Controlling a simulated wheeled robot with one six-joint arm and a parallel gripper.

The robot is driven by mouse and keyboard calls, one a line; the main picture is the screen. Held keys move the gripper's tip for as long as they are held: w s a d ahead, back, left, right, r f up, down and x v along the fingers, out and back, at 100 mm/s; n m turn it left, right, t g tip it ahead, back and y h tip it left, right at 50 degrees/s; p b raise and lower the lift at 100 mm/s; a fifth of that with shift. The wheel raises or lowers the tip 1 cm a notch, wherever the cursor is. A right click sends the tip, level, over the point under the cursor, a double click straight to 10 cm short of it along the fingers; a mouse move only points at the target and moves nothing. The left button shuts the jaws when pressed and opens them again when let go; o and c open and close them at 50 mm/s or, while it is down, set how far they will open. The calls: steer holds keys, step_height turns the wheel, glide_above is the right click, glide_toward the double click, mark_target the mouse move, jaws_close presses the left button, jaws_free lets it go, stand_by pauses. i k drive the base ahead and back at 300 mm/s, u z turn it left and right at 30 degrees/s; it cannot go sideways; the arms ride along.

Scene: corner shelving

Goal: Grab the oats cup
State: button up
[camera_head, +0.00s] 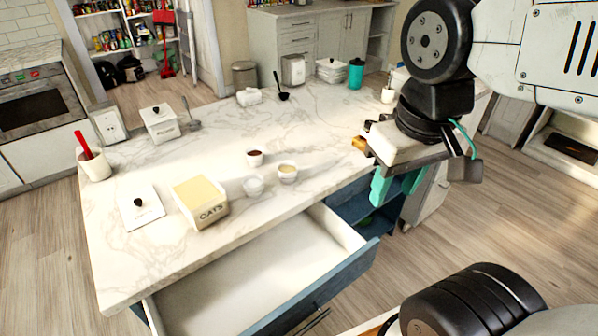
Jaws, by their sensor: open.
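A small white cup with pale, oat-coloured contents (288,173) stands on the marble island top, a little right of its middle. A second small cup with dark brown contents (255,158) stands behind it to the left. A small pale cup or bowl (253,187) stands just left of it. An open white box labelled OATS (207,218) holds pale contents near the front edge. My gripper (392,187), with teal fingers, hangs near the island's right edge, to the right of the oats cup and apart from it. It is open, and nothing shows between its fingers.
An open, empty drawer (270,270) juts out below the front edge. A white lid (142,207) lies left of the oats box. A labelled canister (160,124), a utensil pot (94,165) and a teal container (356,74) stand elsewhere. The middle top is mostly clear.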

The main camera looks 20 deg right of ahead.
mark_target(287, 170)
steer(key=z, duration=2.7)
steer(key=i, duration=0.7)
steer(key=u, duration=2.15)
